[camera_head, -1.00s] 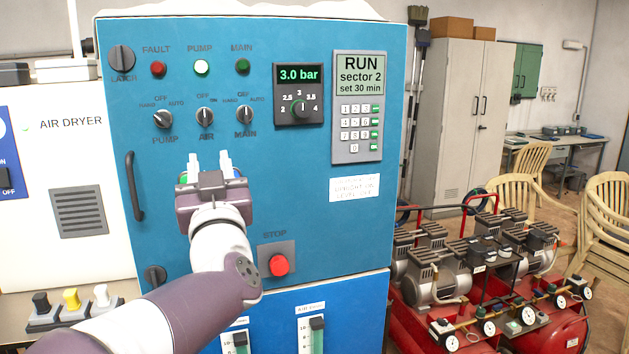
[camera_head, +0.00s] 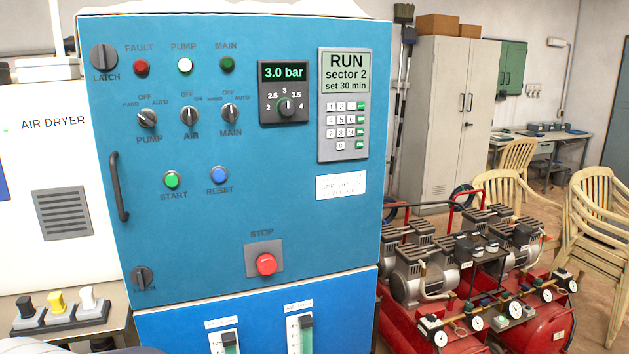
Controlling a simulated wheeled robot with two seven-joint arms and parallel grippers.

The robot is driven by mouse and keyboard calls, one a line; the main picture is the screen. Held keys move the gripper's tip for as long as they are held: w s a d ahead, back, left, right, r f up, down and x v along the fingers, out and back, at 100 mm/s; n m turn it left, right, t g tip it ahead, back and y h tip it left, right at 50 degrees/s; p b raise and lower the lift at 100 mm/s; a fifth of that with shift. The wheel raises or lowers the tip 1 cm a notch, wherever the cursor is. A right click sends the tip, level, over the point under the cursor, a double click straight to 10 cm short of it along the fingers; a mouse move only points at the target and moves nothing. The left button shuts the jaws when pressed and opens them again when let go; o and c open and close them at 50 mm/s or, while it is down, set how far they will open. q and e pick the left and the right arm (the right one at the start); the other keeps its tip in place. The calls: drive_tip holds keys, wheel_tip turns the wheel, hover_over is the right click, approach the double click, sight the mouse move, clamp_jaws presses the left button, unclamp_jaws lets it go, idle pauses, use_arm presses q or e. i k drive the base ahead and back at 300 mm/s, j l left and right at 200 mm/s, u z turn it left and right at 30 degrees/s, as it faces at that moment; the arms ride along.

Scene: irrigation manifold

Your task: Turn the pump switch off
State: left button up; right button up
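The pump switch (camera_head: 147,118) is a small round dark knob on the upper left of the blue control panel (camera_head: 200,255). The label PUMP is below it, with HAND, OFF and AUTO around its top. Its bar is turned away from upright, so it does not stand straight at OFF; which end points is too small to tell. The pump lamp (camera_head: 185,65) above glows pale. Neither gripper is in view. Only a sliver of my arm shows at the bottom left edge.
The air knob (camera_head: 189,115) and main knob (camera_head: 231,113) sit close to the right of the pump switch. Below are the green start button (camera_head: 172,180), blue reset button (camera_head: 219,175) and red stop button (camera_head: 266,265). A dark door handle (camera_head: 119,187) sticks out at left. The display (camera_head: 343,73) reads RUN.

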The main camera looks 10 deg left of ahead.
sight(147, 118)
drive_tip(key=u, duration=1.25)
